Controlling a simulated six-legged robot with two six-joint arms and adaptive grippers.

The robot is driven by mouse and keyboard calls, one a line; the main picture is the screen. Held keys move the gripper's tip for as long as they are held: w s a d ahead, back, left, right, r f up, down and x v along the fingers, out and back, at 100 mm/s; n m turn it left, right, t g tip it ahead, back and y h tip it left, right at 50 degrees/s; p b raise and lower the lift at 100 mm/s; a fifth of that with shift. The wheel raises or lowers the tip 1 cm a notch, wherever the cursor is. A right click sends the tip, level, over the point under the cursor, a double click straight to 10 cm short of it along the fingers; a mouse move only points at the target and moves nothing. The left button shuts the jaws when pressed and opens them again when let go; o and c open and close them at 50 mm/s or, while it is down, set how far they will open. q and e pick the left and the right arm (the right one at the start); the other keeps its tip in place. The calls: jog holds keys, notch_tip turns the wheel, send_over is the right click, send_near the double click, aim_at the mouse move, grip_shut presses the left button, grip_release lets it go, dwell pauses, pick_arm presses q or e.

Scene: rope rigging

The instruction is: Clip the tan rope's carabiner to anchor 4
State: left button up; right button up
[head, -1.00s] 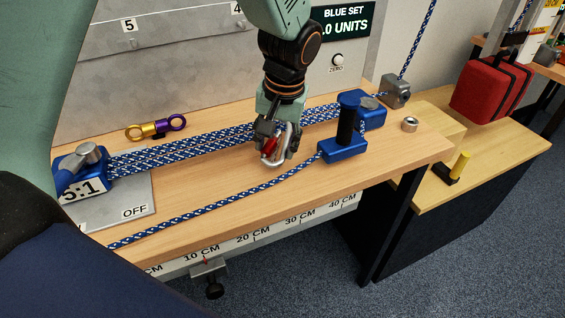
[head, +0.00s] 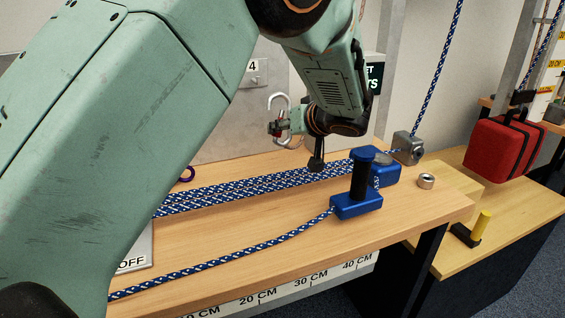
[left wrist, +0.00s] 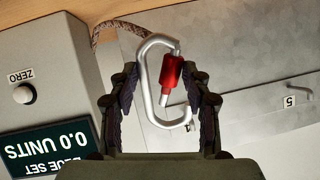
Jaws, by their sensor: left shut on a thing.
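My left gripper (head: 290,122) is shut on a silver carabiner (head: 281,102) with a red sleeve, held upright above the bench in front of the grey panel. In the left wrist view the carabiner (left wrist: 148,80) stands between the two fingers (left wrist: 165,92); its red-sleeved gate looks angled inward. The tan rope (left wrist: 112,27) shows behind it there. Anchor 4 (head: 256,82) sits on the panel just behind and left of the carabiner, apart from it in the head view. In the left wrist view its label is mostly hidden by the carabiner. My right gripper is not in view.
Blue-white ropes (head: 250,193) run along the wooden bench to a blue block (head: 382,170). A blue cleat with a black post (head: 357,203) stands in front. A metal nut (head: 426,181) lies to the right. Anchor 5 (left wrist: 306,88) is on the panel; the display (left wrist: 48,150) is nearby.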

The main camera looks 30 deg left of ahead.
pick_arm(q)
jog(key=w+r+y, duration=0.1)
jog(key=w, duration=0.1)
jog(key=w+r+t+b, duration=0.1)
jog(key=w+r, duration=0.1)
jog(key=w+r+y, duration=0.1)
jog(key=r, duration=0.1)
jog(key=shift+w+a+r+n+t+y+b, duration=0.25)
jog(key=shift+w+a+n+t+y+b, duration=0.05)
jog(key=shift+w+b, duration=0.1)
jog(key=shift+w+r+b+x, duration=0.15)
jog(key=shift+b+x, duration=0.25)
jog(key=shift+x, duration=0.45)
jog(key=shift+r+b+x, duration=0.2)
jog(key=shift+b+x, duration=0.15)
jog(key=shift+x, duration=0.5)
jog(key=shift+w+r+b+x, duration=0.15)
jog(key=shift+b+x, duration=0.25)
jog(key=shift+x, duration=0.4)
jog(key=shift+s+r, duration=0.1)
jog(key=shift+s, duration=0.05)
jog(key=s+a+b, duration=0.1)
jog(key=b, duration=0.1)
jog(key=s+b, duration=0.2)
jog(key=b, duration=0.1)
jog(key=s+a+b, duration=0.1)
jog(key=b, duration=0.2)
jog(key=shift+s+a, duration=0.15)
jog(key=shift+a, duration=0.25)
jog(key=shift+s, duration=0.2)
